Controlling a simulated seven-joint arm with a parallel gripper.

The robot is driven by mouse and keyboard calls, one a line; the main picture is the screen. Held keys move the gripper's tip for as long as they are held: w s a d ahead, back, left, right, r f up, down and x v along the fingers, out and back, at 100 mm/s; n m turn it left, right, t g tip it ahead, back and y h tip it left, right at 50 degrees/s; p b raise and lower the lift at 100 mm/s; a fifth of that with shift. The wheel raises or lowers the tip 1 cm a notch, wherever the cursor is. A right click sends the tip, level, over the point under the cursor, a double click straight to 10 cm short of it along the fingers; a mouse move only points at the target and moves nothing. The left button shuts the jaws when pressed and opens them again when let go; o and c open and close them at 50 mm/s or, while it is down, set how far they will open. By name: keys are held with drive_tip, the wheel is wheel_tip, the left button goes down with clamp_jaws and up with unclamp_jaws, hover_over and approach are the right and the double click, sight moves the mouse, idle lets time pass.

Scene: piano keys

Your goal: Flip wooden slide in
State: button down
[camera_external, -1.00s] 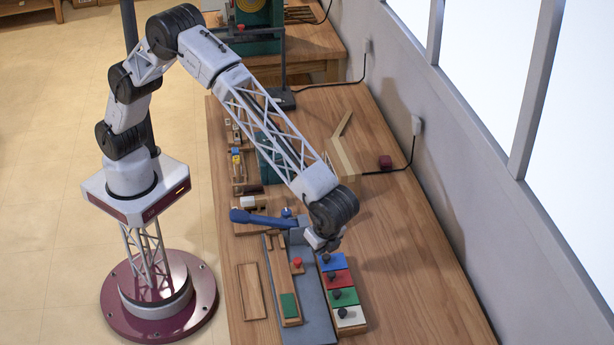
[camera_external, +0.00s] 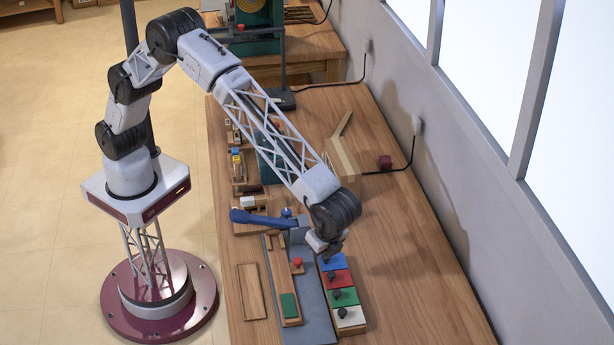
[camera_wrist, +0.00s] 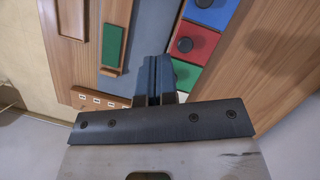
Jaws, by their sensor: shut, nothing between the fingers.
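A long wooden strip (camera_external: 283,277) with a green pad (camera_external: 289,305) at its near end lies along the left of a grey plate (camera_external: 314,305); which wooden piece is the slide, I cannot tell for sure. A small red knob (camera_external: 297,262) is beside the strip. The green pad also shows in the wrist view (camera_wrist: 112,45). My gripper (camera_external: 331,252) is shut and empty, pointing down close to the blue block (camera_external: 333,264). In the wrist view its two dark fingers (camera_wrist: 155,80) are together. Whether they touch anything is unclear.
Red (camera_external: 337,279), green (camera_external: 343,297) and white (camera_external: 350,317) blocks with dark knobs line the plate's right side. A shallow wooden tray (camera_external: 251,291) lies left.

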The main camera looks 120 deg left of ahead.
sight(300, 259)
drive_tip(key=shift+f, duration=0.1)
drive_tip(key=x, duration=1)
drive_tip(key=s, duration=0.1)
drive_tip(key=s+a, duration=0.1)
drive_tip(key=shift+s+f, duration=0.15)
drive_tip(key=shift+s, duration=0.25)
drive_tip(key=shift+s+a+f, duration=0.1)
drive_tip(key=shift+s, duration=0.4)
drive_tip(key=shift+s+a, duration=0.1)
drive_tip(key=shift+s+a+f, duration=0.1)
drive_tip(key=shift+s+a, duration=0.6)
drive_tip(key=shift+s, duration=0.25)
